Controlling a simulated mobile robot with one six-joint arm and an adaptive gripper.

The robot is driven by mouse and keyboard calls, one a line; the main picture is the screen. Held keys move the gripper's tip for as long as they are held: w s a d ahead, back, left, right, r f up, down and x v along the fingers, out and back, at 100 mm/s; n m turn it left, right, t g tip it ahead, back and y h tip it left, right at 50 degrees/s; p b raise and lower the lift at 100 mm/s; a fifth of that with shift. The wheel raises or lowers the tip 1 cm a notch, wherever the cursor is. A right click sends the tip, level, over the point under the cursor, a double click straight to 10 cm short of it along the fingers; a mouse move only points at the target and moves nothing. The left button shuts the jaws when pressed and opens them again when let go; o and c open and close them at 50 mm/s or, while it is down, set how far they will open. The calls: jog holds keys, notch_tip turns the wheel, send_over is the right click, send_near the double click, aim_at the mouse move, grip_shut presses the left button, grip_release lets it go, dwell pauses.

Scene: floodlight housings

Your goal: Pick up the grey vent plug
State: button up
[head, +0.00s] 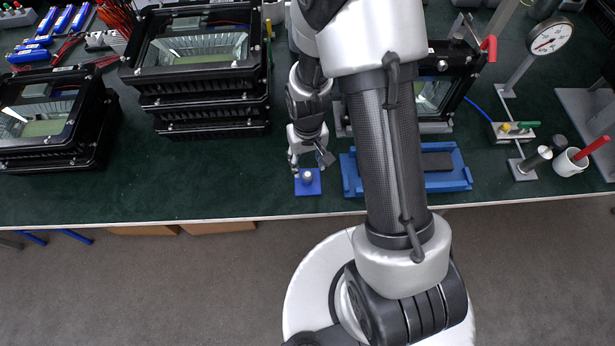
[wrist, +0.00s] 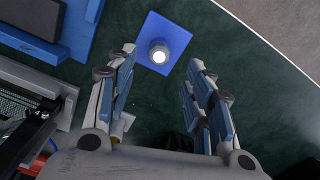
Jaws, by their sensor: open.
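The grey vent plug (head: 307,176) stands on a small blue square base (head: 308,188) near the table's front edge. In the wrist view the plug (wrist: 159,53) shows as a round grey piece with a bright top, on the blue base (wrist: 176,30). My gripper (head: 310,163) is just behind and above the plug in the head view. In the wrist view my gripper (wrist: 162,72) is open, with its blue-padded fingers wide apart and nothing between them. The plug lies just past the fingertips, roughly midway between them.
A blue tray (head: 460,178) with a dark block lies to the right, partly hidden by my arm. Stacked black floodlight housings (head: 205,120) stand at the left. Another housing (head: 440,90) is behind my arm. The green table (head: 240,180) is clear left of the base.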

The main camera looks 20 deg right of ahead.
aim_at(307, 174)
notch_tip(307, 174, down, 7)
jog(key=shift+w+r+b, duration=0.1)
jog(key=shift+w+b, duration=0.05)
jog(key=shift+b, duration=1.1)
jog(key=shift+r, duration=0.1)
jog(key=shift+c, duration=0.5)
jog(key=c, duration=0.9)
jog(key=shift+r, duration=0.1)
notch_tip(307, 174, up, 20)
jog(key=p, duration=0.6)
